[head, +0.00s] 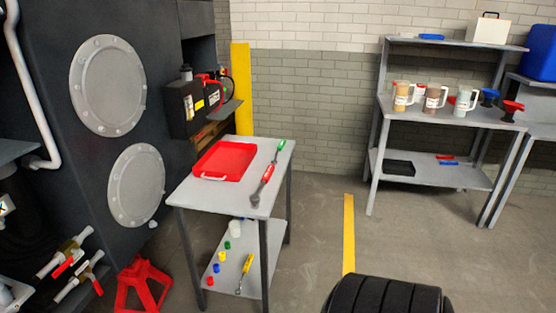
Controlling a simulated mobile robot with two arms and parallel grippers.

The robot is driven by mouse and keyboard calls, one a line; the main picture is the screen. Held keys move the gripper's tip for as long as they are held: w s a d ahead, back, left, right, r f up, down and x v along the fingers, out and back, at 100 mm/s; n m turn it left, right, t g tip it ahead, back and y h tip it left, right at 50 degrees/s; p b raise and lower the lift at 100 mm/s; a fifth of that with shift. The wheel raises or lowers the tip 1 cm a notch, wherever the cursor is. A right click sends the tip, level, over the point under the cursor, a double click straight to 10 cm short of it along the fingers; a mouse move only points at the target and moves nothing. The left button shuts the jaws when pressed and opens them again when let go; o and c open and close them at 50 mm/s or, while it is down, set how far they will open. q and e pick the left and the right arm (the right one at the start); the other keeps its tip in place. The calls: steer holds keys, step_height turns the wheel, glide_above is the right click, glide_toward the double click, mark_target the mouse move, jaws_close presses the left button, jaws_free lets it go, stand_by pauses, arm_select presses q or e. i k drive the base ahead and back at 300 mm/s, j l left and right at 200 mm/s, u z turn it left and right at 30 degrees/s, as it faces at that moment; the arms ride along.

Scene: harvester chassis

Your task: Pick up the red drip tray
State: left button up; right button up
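The red drip tray (226,160) is a shallow open tray lying flat on the top of a small grey table (245,196). A light-coloured handle shows at its front left edge. The tray looks empty. Neither of my grippers shows in the head view, and nothing is touching the tray from above.
A wrench with a red grip (264,181) and a green-handled tool (280,147) lie right of the tray. Dark machine housing (120,150) rises on the left. Floor between table and workbench (455,117) is clear.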

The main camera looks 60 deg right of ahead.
mark_target(226, 161)
steer(key=z, duration=1.6)
steer(key=i+l+z, duration=1)
steer(key=i+z, duration=0.25)
steer(key=i+u, duration=0.1)
steer(key=i, duration=0.5)
steer(key=i+u, duration=0.15)
steer(key=i, duration=0.4)
steer(key=i+l+u, duration=0.1)
steer(key=i, duration=0.5)
steer(key=i+u, duration=0.45)
steer(key=i+l+u, duration=0.1)
steer(key=i+u, duration=0.15)
steer(key=u, duration=0.15)
steer(key=i+l+u, duration=0.2)
steer(key=u, duration=0.25)
steer(key=i+l+u, duration=0.5)
steer(key=u, duration=0.3)
steer(key=i+l+u, duration=0.15)
steer(key=u, duration=0.3)
steer(key=i+l+u, duration=0.25)
steer(key=u, duration=0.15)
steer(key=i+l+u, duration=0.1)
steer(key=l+u, duration=0.15)
steer(key=u, duration=0.2)
steer(key=i+l+u, duration=0.1)
steer(key=l+u, duration=0.15)
steer(key=u, duration=0.15)
steer(key=l+u, duration=0.25)
steer(key=u, duration=0.2)
